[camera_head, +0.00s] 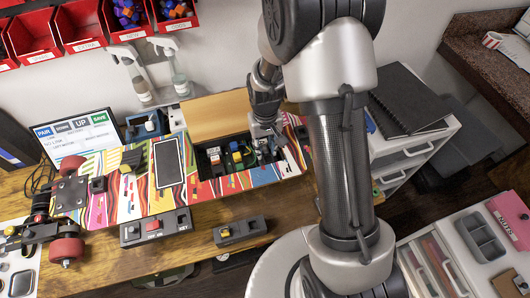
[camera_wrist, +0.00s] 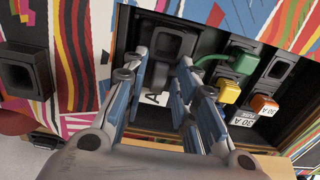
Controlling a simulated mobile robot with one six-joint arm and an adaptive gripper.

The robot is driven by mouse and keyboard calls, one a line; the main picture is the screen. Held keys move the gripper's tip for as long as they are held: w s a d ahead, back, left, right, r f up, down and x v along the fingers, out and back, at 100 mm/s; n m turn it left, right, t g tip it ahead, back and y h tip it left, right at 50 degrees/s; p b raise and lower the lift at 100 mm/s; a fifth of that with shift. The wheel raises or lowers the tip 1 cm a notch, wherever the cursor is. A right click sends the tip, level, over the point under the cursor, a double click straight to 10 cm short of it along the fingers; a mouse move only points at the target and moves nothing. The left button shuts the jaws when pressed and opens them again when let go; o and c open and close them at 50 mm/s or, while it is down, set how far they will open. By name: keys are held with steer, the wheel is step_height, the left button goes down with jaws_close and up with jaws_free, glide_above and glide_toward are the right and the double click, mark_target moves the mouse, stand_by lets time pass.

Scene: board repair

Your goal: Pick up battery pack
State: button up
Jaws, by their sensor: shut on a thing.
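My gripper (camera_head: 266,132) reaches down into the open compartment (camera_head: 203,172) of the colourful board. In the wrist view my gripper (camera_wrist: 165,72) has its two blue-grey fingers either side of a dark block with a white label, which I take to be the battery pack (camera_wrist: 172,44). The fingers are shut on it, and it sits low in the compartment. The label shows a letter A; part of the block is hidden by the fingers. In the head view my gripper and arm largely cover it.
To the gripper's side in the compartment are a green connector (camera_wrist: 246,62), a yellow fuse (camera_wrist: 230,90) and an orange fuse (camera_wrist: 264,104). A tan panel (camera_head: 215,113) lies behind the compartment. Small switch boxes (camera_head: 240,231) stand on the wooden bench in front. Spray bottles (camera_head: 133,76) stand behind.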

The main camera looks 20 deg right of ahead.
mark_target(265, 149)
step_height(265, 149, up, 20)
steer(key=p, duration=0.6)
stand_by(0.4)
